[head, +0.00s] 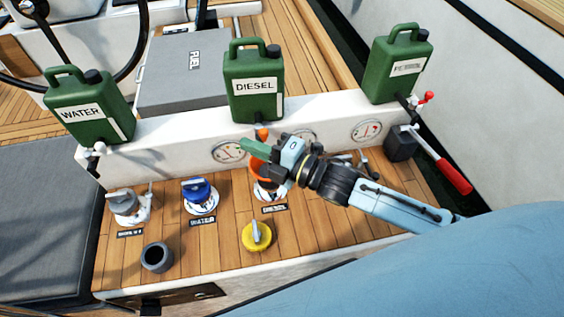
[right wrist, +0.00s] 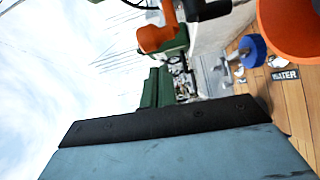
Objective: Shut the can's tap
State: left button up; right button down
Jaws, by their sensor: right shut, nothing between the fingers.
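Three green cans stand on the white ledge: WATER (head: 88,108), DIESEL (head: 253,82) and one at right (head: 397,65) with a hard-to-read label. The diesel can has an orange tap knob (head: 262,133) below it; an orange knob also shows large in the right wrist view (right wrist: 156,37). The water can's tap has a white knob (head: 100,148), the right can's a red one (head: 428,97). My right gripper (head: 262,150) is shut and empty, just below the diesel tap's knob in the head view. Contact cannot be told. My left gripper is out of view.
An orange funnel-like opening (right wrist: 295,25) lies close by, partly hidden by my gripper in the head view. Blue (head: 200,193) and grey (head: 125,203) deck fittings, a yellow cap (head: 257,236) and a dark cup (head: 157,257) stand on the wood. A red-handled lever (head: 453,176) is at right.

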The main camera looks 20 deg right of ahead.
jog(key=s+d, duration=0.3)
jog(key=s, duration=0.6)
jog(key=shift+d, duration=0.4)
jog(key=shift+f, duration=0.1)
